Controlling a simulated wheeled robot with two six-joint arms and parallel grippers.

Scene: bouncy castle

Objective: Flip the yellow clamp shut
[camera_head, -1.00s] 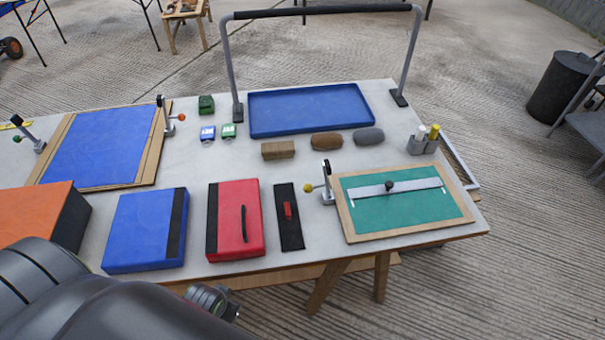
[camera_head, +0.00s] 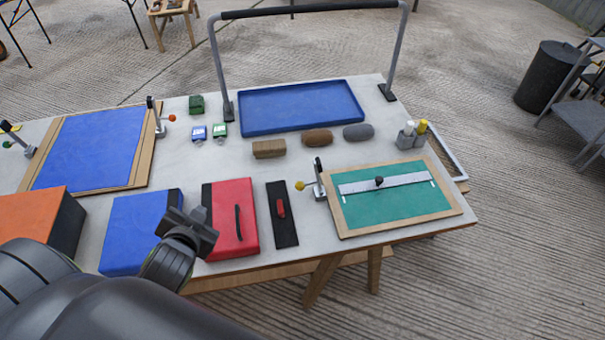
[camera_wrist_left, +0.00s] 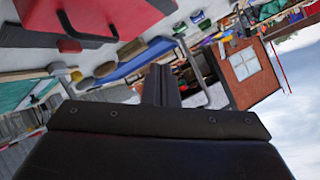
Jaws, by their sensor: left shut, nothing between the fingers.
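The yellow clamp (camera_head: 318,182) stands at the left edge of the green board (camera_head: 395,205) with the wooden frame. Its black handle points up and its yellow knob (camera_head: 300,186) sticks out to the left, away from the board. My left gripper (camera_head: 195,222) is shut and empty in the head view, in front of the blue case and the red case, well left of the clamp. Its closed fingers (camera_wrist_left: 160,85) also show in the left wrist view. My right gripper is not in view.
Another clamp with an orange knob (camera_head: 171,118) stands by the blue board (camera_head: 90,150). A grey bar arches over a blue tray (camera_head: 300,108).

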